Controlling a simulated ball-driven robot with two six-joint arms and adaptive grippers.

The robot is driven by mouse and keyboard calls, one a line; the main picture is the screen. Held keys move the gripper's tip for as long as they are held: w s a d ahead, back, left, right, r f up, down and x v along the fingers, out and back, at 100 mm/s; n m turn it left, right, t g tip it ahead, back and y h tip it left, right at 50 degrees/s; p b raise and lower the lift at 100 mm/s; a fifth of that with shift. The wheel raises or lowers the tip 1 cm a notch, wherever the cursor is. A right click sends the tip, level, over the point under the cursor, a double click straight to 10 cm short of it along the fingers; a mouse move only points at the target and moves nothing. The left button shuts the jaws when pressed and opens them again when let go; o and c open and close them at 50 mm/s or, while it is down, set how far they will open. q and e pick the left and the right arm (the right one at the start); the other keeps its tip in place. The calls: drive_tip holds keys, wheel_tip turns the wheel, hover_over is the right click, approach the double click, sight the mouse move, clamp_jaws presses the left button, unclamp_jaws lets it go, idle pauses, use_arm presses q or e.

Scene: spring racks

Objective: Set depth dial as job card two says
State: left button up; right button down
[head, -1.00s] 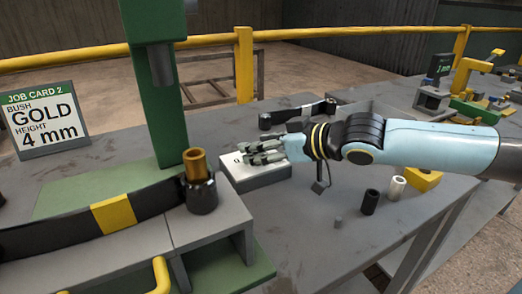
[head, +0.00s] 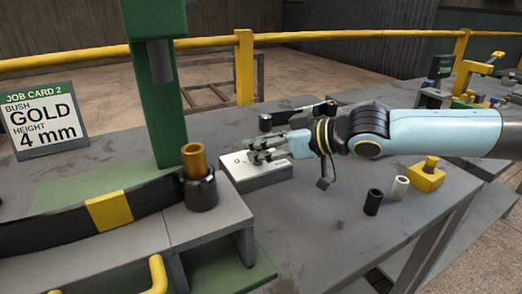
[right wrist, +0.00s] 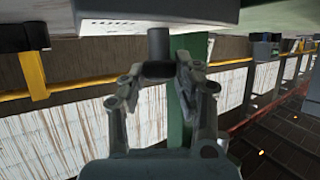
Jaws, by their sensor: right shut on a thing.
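Job card two (head: 42,116) stands at the left in the head view and reads bush gold, height 4 mm. A low box with a pale, marked top (head: 258,181) sits beside the green press column. My right gripper (head: 256,150) reaches over this box from the right. In the right wrist view its fingers (right wrist: 157,74) are closed on a small dark piece (right wrist: 157,70), which looks like the dial's knob. The fingers hide most of the dial, and I cannot read its setting. My left gripper is not in view.
A gold bush (head: 194,160) stands in a dark holder (head: 201,192) left of the box. The green press column (head: 152,85) rises behind. A black bush (head: 373,202), a white bush (head: 399,188) and a yellow block (head: 427,176) stand right. The front table is mostly clear.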

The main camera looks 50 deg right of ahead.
drive_tip(key=n+y+b, duration=0.1)
drive_tip(key=n+g+y+b, duration=0.1)
drive_tip(key=b, duration=0.1)
drive_tip(key=f+n+b, duration=0.1)
drive_tip(key=shift+d+y, duration=0.25)
drive_tip(key=shift+y, duration=0.15)
drive_tip(key=n+g+y+b, duration=0.1)
drive_tip(key=n+g+y, duration=0.1)
drive_tip(key=n+y+b, duration=0.1)
drive_tip(key=shift+w+r+g+b, duration=0.2)
drive_tip(key=shift+r+g+b, duration=0.05)
drive_tip(key=shift+g+b, duration=0.15)
use_arm(q)
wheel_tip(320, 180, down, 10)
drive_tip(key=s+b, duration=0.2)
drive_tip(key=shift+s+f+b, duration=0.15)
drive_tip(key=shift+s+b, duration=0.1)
drive_tip(key=shift+b, duration=0.1)
use_arm(e)
drive_tip(key=shift+d+r+n+g+y, duration=0.1)
drive_tip(key=shift+r+n+g+y, duration=0.05)
drive_tip(key=shift+n+g+y, duration=1)
drive_tip(key=shift+n, duration=0.35)
drive_tip(key=c, duration=0.9)
unclamp_jaws()
drive_tip(key=shift+c, duration=0.2)
